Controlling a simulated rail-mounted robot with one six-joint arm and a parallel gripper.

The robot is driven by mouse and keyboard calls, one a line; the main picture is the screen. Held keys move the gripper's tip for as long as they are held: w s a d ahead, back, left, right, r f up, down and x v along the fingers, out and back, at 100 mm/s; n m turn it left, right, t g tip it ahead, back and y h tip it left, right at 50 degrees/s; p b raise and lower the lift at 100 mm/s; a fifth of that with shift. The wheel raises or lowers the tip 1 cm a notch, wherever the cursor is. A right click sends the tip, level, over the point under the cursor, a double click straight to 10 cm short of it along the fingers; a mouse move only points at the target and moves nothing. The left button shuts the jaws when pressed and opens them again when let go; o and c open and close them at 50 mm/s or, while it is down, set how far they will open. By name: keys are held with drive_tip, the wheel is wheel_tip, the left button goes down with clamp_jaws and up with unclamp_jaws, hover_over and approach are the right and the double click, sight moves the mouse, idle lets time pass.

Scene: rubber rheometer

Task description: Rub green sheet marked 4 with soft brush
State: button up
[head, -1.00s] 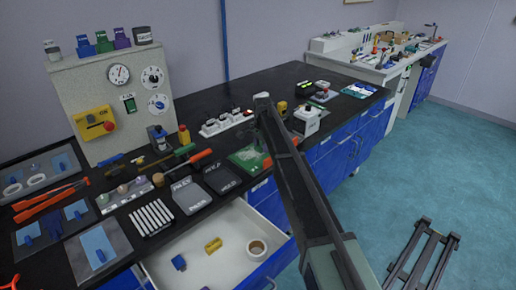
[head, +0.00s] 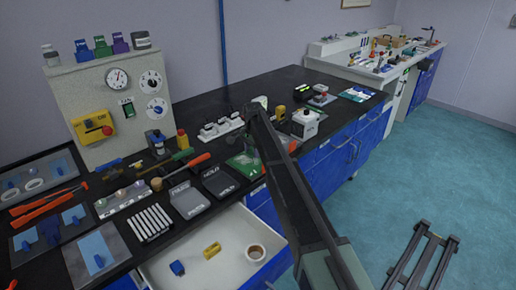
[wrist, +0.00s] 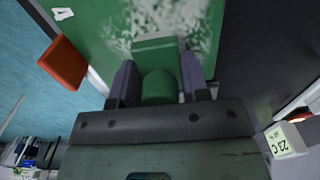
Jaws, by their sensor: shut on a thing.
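The green sheet (wrist: 118,25) fills the top of the wrist view, with a white 4 near its left corner and white powdery patches over its middle. In the head view the sheet (head: 240,168) lies on the black bench, partly behind my arm. My gripper (wrist: 160,75) is shut on a green block-shaped piece, seemingly the soft brush (wrist: 156,48). The brush is over the powdery area; its bristles are hidden, so I cannot tell whether it touches the sheet. My arm largely hides the gripper in the head view.
An orange block (wrist: 63,63) sits at the sheet's edge. A white unit (wrist: 285,140) reading 23 stands nearby. Left of the sheet lie a dark pad marked HOLD (head: 219,181) and a red-handled tool (head: 196,161). An open drawer (head: 222,235) juts out in front of the bench.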

sight(236, 163)
drive_tip(key=shift+s+a, duration=1.45)
drive_tip(key=shift+a, duration=0.05)
drive_tip(key=shift+s+a, duration=1.25)
drive_tip(key=shift+s, duration=0.1)
drive_tip(key=shift+w+a, duration=0.7)
drive_tip(key=shift+a, duration=0.05)
drive_tip(key=shift+w+d, duration=2.7)
drive_tip(key=shift+d, duration=0.1)
drive_tip(key=shift+r, duration=0.15)
wheel_tip(236, 163, up, 6)
drive_tip(key=p, duration=0.6)
